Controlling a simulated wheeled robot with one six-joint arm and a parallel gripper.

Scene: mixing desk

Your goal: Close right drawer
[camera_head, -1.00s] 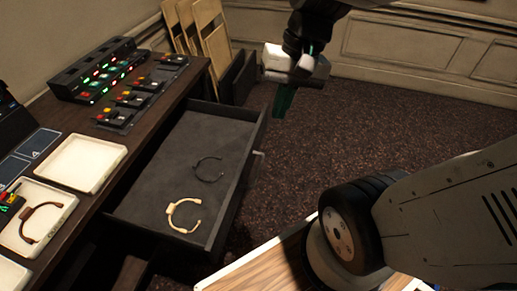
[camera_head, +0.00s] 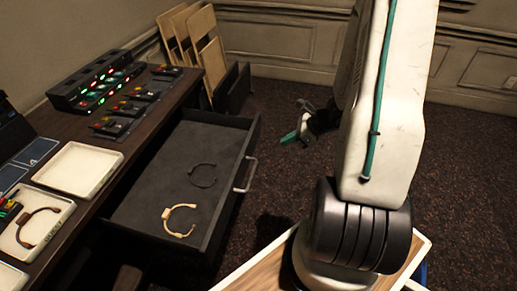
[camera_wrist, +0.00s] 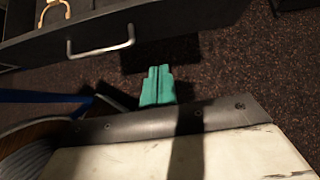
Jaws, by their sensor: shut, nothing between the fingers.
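The right drawer (camera_head: 150,205) is pulled out from the desk, dark grey inside. A black headband-like ring (camera_head: 203,175) and a cream one (camera_head: 180,220) lie in it. Its metal handle (camera_head: 245,175) is on the front panel; the handle also shows in the wrist view (camera_wrist: 100,48). My gripper (camera_head: 290,138) is in front of the drawer, to the right of its front panel and apart from it. In the wrist view its green fingers (camera_wrist: 158,85) are together and empty, below and to the right of the handle.
The desk top holds a control panel with lit buttons (camera_head: 95,85), white trays (camera_head: 80,168) and a brown ring (camera_head: 35,228). Dark carpet (camera_head: 300,190) is free in front of the drawer.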

